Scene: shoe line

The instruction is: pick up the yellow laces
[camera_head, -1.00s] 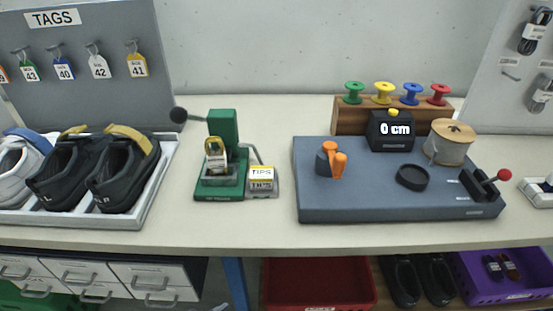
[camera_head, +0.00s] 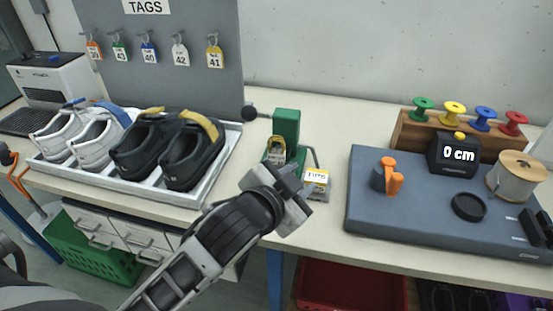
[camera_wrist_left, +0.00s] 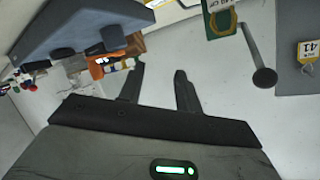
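A small looped bundle with yellow and a pale label (camera_head: 276,150) sits in the green press (camera_head: 286,125); it looks like the yellow laces, though its details are small. In the left wrist view the labelled bundle (camera_wrist_left: 217,20) shows at the top edge, partly cut off. My left gripper (camera_head: 288,188) is in front of the press in the head view and covers its lower part. In the left wrist view its two fingers (camera_wrist_left: 158,82) are apart with nothing between them. My right gripper is not in view.
A TIPS box (camera_head: 317,184) stands right of the press, and the press lever's black knob (camera_head: 249,112) sticks out left. A shoe tray (camera_head: 222,165) is at the left.

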